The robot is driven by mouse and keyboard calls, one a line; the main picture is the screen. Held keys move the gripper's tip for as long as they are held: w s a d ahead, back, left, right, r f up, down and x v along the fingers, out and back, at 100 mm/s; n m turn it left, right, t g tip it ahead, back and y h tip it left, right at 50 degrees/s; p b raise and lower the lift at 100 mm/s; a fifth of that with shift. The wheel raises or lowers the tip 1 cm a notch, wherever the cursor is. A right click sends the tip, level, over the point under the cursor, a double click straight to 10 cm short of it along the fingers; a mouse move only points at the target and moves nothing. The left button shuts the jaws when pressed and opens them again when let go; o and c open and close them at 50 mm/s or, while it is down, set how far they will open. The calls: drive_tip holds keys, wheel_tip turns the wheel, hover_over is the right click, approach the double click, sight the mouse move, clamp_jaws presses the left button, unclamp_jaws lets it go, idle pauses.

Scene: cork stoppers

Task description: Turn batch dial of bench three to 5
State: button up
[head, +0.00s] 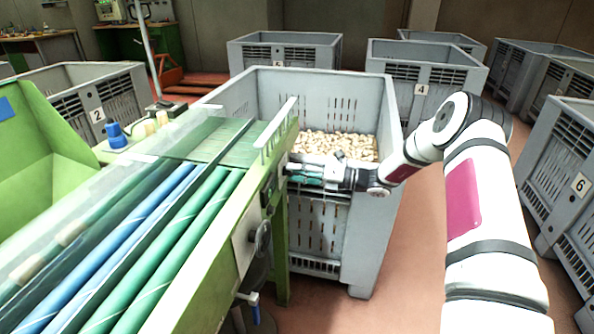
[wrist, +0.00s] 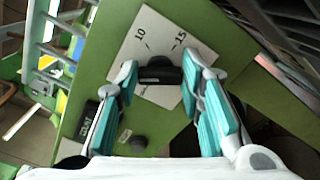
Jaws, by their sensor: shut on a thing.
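The batch dial's black knob (wrist: 160,74) sits on a white plate (wrist: 150,38) marked 10 and 15 in the wrist view. The plate is fixed to a green panel. My gripper (wrist: 161,70) has its teal-padded fingers on both sides of the knob, shut on it. The knob's pointer and the other marks are hidden or too small to read. In the head view my gripper (head: 287,172) reaches from the right to the side of the green bench (head: 196,284). The knob cannot be made out there.
A grey crate (head: 370,225) of corks (head: 335,145) stands behind my gripper, close to the arm. A handwheel (head: 262,237) is on the bench side below. A black labelled box (wrist: 86,118) sits near the dial. Numbered crates stand around; floor is clear at front right.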

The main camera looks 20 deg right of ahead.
drive_tip(key=shift+d, duration=0.1)
idle(0.4)
drive_tip(key=o, duration=1.2)
drive_tip(key=shift+c, duration=0.2)
drive_tip(key=v, duration=1.2)
